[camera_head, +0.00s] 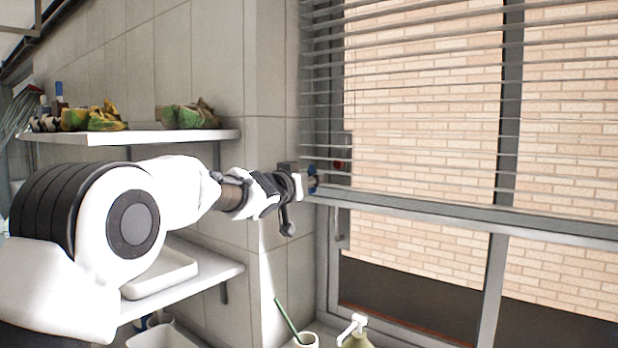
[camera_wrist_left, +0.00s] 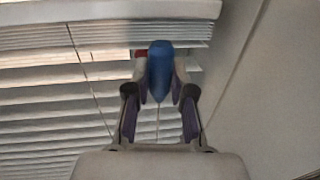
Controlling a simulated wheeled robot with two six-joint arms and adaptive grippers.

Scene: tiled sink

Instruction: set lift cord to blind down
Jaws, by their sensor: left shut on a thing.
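The window blind (camera_head: 430,110) hangs over the upper part of the window, its slats spread apart and its bottom rail (camera_head: 450,215) partway down the glass. My left gripper (camera_head: 313,181) is at the blind's left edge beside the tiled wall corner. In the left wrist view my left gripper (camera_wrist_left: 160,95) is shut on the blue lift cord handle (camera_wrist_left: 159,68). A thin cord shows below the handle between the fingers. The slats (camera_wrist_left: 60,100) are behind the gripper in that view. In the head view the handle is mostly hidden by the gripper. My right gripper is not in view.
A white shelf (camera_head: 130,137) with vegetables (camera_head: 95,117) is on the wall above my left arm. A lower shelf (camera_head: 215,265) holds a white tray (camera_head: 165,275). A soap bottle (camera_head: 354,332) and a cup (camera_head: 306,340) stand below the window. A small red thing (camera_wrist_left: 140,53) is behind the handle.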

